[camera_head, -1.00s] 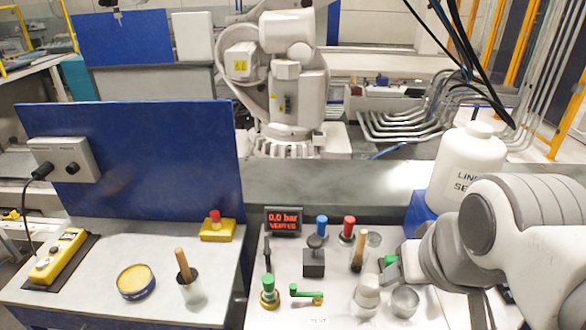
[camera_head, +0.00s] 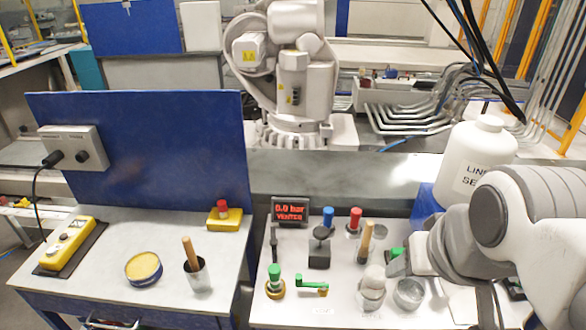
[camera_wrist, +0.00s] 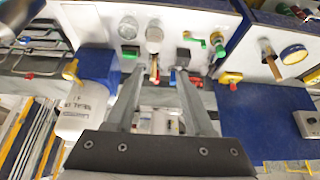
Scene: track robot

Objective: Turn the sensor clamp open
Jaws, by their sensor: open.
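No part is labelled as the sensor clamp, and I cannot tell for certain which fixture it is. On the right bench (camera_head: 345,316) stand a black block with a dark knob (camera_head: 320,250), a green-handled lever (camera_head: 312,286) and a white-domed part (camera_head: 373,284). The black block (camera_wrist: 183,57) shows near the right fingertip.
A display (camera_head: 290,211) reads 0.0 bar, VENTED. A wooden handle (camera_head: 366,240), blue (camera_head: 328,217) and red (camera_head: 355,217) knobs and a metal cup (camera_head: 408,293) crowd the bench. A white jug (camera_head: 476,165) stands behind my arm. The left bench holds a yellow tin (camera_head: 143,268).

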